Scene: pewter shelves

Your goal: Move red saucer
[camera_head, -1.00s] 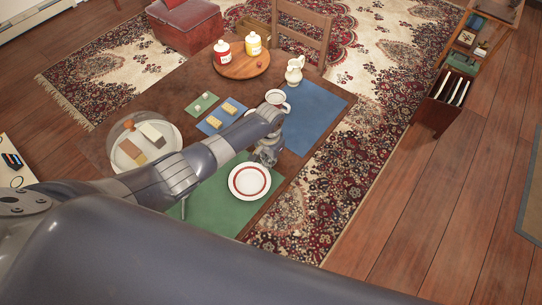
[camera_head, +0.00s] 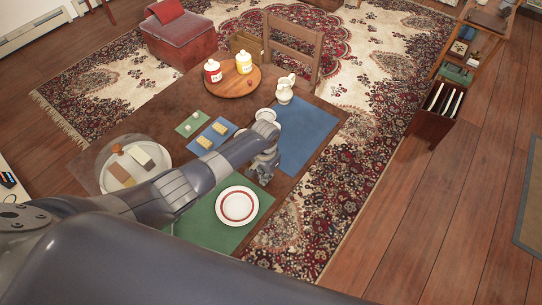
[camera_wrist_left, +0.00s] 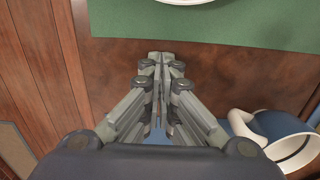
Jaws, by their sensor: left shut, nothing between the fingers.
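The red-ringed white dish (camera_head: 237,206) lies on the green mat (camera_head: 200,228) at the near side of the table. I cannot tell whether it is one plate or a saucer stacked on a plate. My left gripper (camera_head: 264,176) is just beyond it, to its upper right, apart from it. In the left wrist view my left gripper (camera_wrist_left: 162,60) is shut and empty over bare brown table. Only the white rim of a dish (camera_wrist_left: 182,1) shows at the top edge there. My right gripper is not in view.
A white cup (camera_wrist_left: 262,135) stands close to the right of my gripper in the wrist view. A white pitcher (camera_head: 285,92), a blue mat (camera_head: 305,135), a round wooden tray (camera_head: 232,84) with bottles and a white plate (camera_head: 140,178) of food under a clear dome occupy the table.

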